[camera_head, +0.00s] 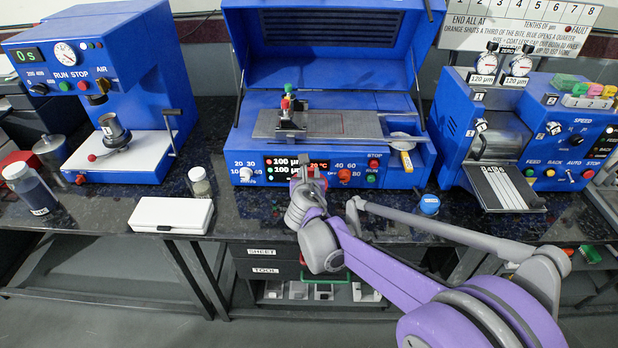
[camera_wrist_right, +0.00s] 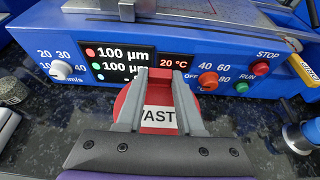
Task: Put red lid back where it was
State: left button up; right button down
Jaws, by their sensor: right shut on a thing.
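The red lid (camera_wrist_right: 160,105) is between the two fingers of my right gripper (camera_wrist_right: 160,88) in the right wrist view, with a white label reading "AST" in part. My right gripper is shut on it, in front of the blue coater's panel and above the dark bench. In the head view my right gripper (camera_head: 303,175) is at the front of that panel, and the arm hides most of the lid. I cannot tell whether the lid touches the bench. My left gripper is not in view.
The blue coater (camera_head: 330,75) stands open behind the gripper. A white box (camera_head: 172,215) and a small jar (camera_head: 199,183) are to the left, and a blue-capped item (camera_head: 429,204) to the right. Drawers (camera_head: 268,262) are below the dark bench's front edge.

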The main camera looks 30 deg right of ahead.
jog(key=shift+f, duration=0.5)
jog(key=shift+s, duration=0.1)
jog(key=c, duration=0.5)
grip_release()
jog(key=shift+c, duration=0.2)
jog(key=p+v, duration=0.1)
jog(key=v, duration=1.1)
jog(key=s+a+f+m+g+y, duration=0.2)
jog(key=s+a+f+m, duration=0.1)
jog(key=s+m, duration=0.4)
jog(key=s+a+f+m+g+y, duration=0.2)
jog(key=s+f+m, duration=0.3)
jog(key=m, duration=0.7)
jog(key=s+a+f+m+g+y, duration=0.2)
jog(key=s+a+f+m+y, duration=0.1)
jog(key=s+m, duration=0.6)
jog(key=shift+s+a+f+m+g, duration=0.35)
jog(key=shift+a+f+m, duration=0.25)
jog(key=shift+a+m, duration=0.25)
